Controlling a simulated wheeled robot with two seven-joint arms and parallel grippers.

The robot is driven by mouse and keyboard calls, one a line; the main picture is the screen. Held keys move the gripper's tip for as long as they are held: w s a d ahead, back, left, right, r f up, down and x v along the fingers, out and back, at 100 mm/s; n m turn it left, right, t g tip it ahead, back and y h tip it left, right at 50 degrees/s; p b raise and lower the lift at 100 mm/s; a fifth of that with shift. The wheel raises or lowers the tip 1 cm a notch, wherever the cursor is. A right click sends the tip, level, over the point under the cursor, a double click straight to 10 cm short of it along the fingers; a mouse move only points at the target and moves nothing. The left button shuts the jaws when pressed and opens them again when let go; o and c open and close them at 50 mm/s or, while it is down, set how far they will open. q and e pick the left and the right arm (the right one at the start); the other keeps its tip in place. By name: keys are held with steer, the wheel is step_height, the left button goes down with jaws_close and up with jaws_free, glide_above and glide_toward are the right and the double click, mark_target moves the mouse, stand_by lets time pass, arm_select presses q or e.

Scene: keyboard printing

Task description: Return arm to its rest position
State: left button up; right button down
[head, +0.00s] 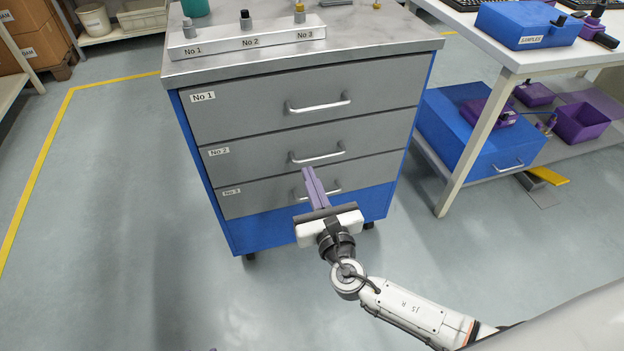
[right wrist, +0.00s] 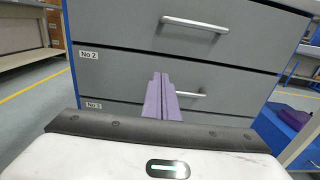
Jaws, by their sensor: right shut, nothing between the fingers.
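My right gripper (head: 308,172) is shut and empty, its purple fingers pressed together. In the head view it is in front of the blue and grey drawer cabinet (head: 245,232), over the lower drawer No 3 (head: 255,197), and it hides part of that drawer's handle. In the right wrist view the shut fingers (right wrist: 158,78) point up toward drawer No 2 (right wrist: 120,75). I cannot tell whether they touch the cabinet. All three drawers look closed.
A labelled rack (head: 225,43) with several small items stands on the cabinet top. A white table (head: 460,30) with a blue SAMPLES box (head: 525,22) is at the right, with a blue drawer unit (head: 470,150) and purple bins (head: 580,122) below. Open floor (head: 110,220) lies at the left.

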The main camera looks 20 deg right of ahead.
steer(key=s+f+m+g+p, duration=0.5)
steer(key=s+f+m+g, duration=0.25)
steer(key=s+m, duration=0.8)
steer(key=s+m+g+y+p, duration=0.2)
steer(key=s+m, duration=0.8)
steer(key=m, duration=0.8)
steer(key=shift+s+a+r+y+p, duration=0.2)
steer(key=shift+r+y+p, duration=0.3)
steer(key=shift+p, duration=0.5)
steer(key=shift+f, duration=0.1)
